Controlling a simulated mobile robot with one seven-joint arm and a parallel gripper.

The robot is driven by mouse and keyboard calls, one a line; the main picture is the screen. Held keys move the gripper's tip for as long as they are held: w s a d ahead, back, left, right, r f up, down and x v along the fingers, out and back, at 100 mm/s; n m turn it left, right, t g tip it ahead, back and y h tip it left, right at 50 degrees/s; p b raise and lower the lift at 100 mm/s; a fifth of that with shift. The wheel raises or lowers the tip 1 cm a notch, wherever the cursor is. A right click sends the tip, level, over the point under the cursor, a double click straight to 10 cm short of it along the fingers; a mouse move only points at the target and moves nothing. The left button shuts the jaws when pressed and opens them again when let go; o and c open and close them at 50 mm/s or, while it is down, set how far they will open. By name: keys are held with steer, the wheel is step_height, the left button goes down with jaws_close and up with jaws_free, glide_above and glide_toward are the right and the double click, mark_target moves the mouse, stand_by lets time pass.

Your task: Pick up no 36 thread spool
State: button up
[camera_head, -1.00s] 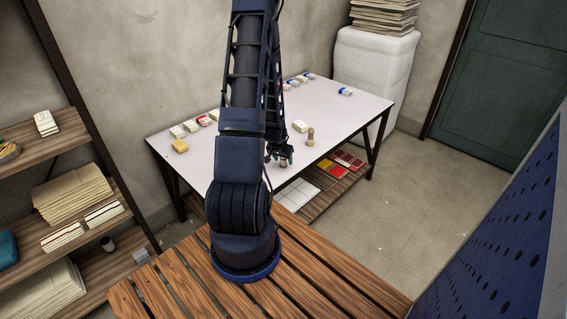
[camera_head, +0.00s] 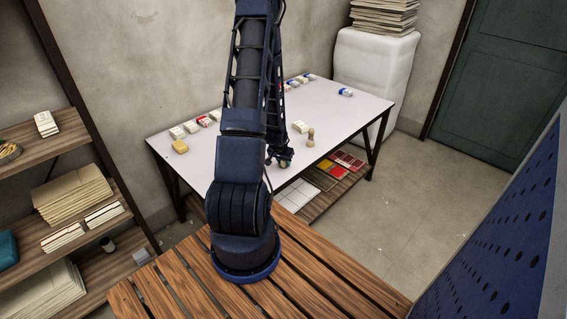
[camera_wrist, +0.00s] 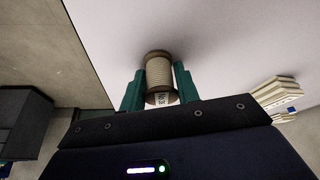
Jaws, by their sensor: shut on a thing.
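A thread spool (camera_wrist: 158,73) with tan thread and brown ends stands between the two green fingers of my gripper (camera_wrist: 158,88) in the wrist view. The fingers are shut on its sides. A small white label with dark print shows at its lower end, but the number is too small to read. In the head view my gripper (camera_head: 284,161) is low over the near edge of the white table (camera_head: 345,112), and the held spool is hardly visible there. A second, peg-like tan item (camera_head: 311,138) stands on the table to the right of my gripper.
A white-and-tan pack (camera_head: 300,126) lies close behind the tan item. Several small packs line the table's left and back edges, including a yellow one (camera_head: 180,146). A lower shelf (camera_head: 325,190) holds coloured packets. The table's right part is mostly clear.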

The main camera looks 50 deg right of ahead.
step_height(320, 180, up, 20)
stand_by(0.7)
